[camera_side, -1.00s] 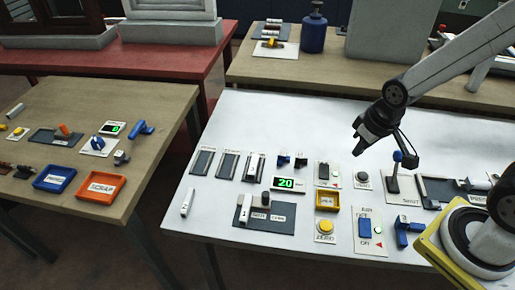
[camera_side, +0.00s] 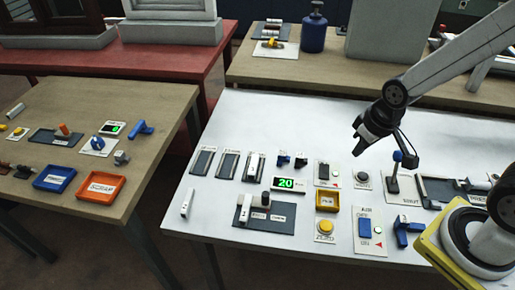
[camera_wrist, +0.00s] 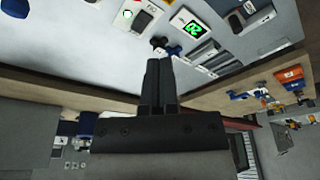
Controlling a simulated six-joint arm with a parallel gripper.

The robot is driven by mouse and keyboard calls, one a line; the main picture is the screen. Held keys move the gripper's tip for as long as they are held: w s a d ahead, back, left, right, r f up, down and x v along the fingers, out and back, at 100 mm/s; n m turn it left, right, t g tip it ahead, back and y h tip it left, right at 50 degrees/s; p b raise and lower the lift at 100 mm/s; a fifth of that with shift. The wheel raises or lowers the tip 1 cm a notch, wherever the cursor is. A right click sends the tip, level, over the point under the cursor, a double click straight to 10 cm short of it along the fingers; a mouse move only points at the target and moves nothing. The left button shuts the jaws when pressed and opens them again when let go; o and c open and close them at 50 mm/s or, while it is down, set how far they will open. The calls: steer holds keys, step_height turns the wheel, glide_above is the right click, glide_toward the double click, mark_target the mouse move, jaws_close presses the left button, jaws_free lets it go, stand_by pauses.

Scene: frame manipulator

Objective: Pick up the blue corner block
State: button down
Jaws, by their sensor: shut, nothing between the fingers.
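My gripper (camera_side: 360,145) is shut and empty, held above the white table towards its back right. In the wrist view its two dark fingers (camera_wrist: 158,75) are together. Two small blue and dark blocks stand side by side at the back middle of the white table, the left one (camera_side: 283,158) and the right one (camera_side: 300,161); my gripper is up and to the right of them. A larger blue angled piece (camera_side: 405,230) lies at the front right beside the switch panel. I cannot tell for certain which is the corner block.
Near the small blocks are a green display reading 20 (camera_side: 287,184), dark slotted strips (camera_side: 202,163) and a yellow tray (camera_side: 327,200). A blue-knobbed lever (camera_side: 396,170) stands right of my gripper. A wooden table (camera_side: 100,115) at left holds an orange tray (camera_side: 101,187).

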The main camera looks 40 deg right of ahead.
steer(key=shift+c, duration=1.4)
jaws_free()
steer(key=n+t+h, duration=0.2)
steer(key=n+h, duration=0.8)
steer(key=n, duration=1.1)
glide_toward(282, 152)
steer(key=s+d, duration=0.1)
steer(key=d, duration=0.1)
steer(key=s+d, duration=0.2)
steer(key=d, duration=0.1)
steer(key=s+d, duration=0.1)
steer(key=d, duration=0.1)
steer(key=shift+s+d, duration=0.25)
steer(key=w+a+f+n+t, duration=0.1)
steer(key=w+a+n+t, duration=0.1)
steer(key=w+a+f+n+t, duration=0.2)
steer(key=n, duration=0.1)
steer(key=shift+a+f+t, duration=0.15)
steer(key=shift+a+t, duration=0.05)
steer(key=shift+t, duration=0.1)
steer(key=shift+w+d, duration=0.1)
steer(key=shift+x, duration=1.3)
